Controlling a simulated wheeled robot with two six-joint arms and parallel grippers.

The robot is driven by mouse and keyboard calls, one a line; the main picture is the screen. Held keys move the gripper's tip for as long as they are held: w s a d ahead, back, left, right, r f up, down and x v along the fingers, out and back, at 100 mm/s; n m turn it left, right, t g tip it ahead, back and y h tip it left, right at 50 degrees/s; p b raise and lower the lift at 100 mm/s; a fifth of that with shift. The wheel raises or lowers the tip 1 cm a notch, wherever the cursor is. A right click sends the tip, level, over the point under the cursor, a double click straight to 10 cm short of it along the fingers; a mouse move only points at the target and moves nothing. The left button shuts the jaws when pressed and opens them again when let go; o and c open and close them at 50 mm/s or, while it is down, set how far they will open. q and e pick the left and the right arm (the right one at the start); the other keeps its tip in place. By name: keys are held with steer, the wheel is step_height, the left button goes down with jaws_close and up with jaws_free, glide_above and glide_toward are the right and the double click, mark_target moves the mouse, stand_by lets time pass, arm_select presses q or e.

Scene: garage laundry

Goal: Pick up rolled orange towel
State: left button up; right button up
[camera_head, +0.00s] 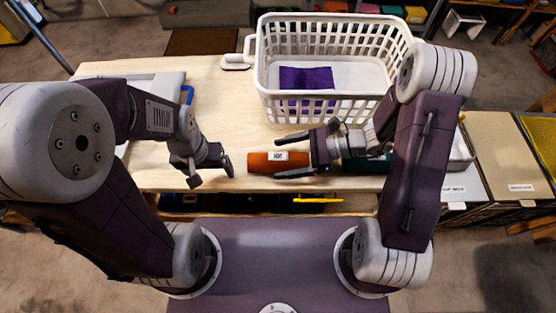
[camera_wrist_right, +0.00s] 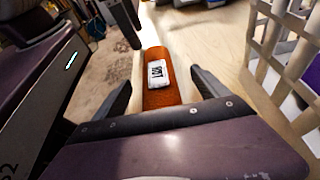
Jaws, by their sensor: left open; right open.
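The rolled orange towel (camera_head: 259,164) lies on the wooden table near its front edge, with a white label on it. My right gripper (camera_head: 289,155) is open, its two fingers on either side of the towel's right part in the head view. The right wrist view shows the towel (camera_wrist_right: 156,95) between the open fingers, reaching away from the palm; contact cannot be told. My left gripper (camera_head: 208,176) is open and empty, to the left of the towel and apart from it.
A white laundry basket (camera_head: 330,102) with a purple cloth (camera_head: 306,78) inside stands behind the towel. A teal item (camera_head: 366,166) lies to the right, partly hidden by my right arm. The wooden table (camera_head: 225,105) has free room left of the basket.

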mark_target(283, 156)
steer(key=shift+a+f, duration=0.1)
steer(key=shift+a, duration=0.15)
steer(key=c, duration=1.7)
step_height(283, 156, up, 5)
steer(key=shift+f+p, duration=0.15)
steer(key=shift+p, duration=0.35)
steer(key=w+a+r, duration=0.3)
steer(key=a+r, duration=0.3)
steer(key=a, duration=0.5)
steer(key=shift+r, duration=0.2)
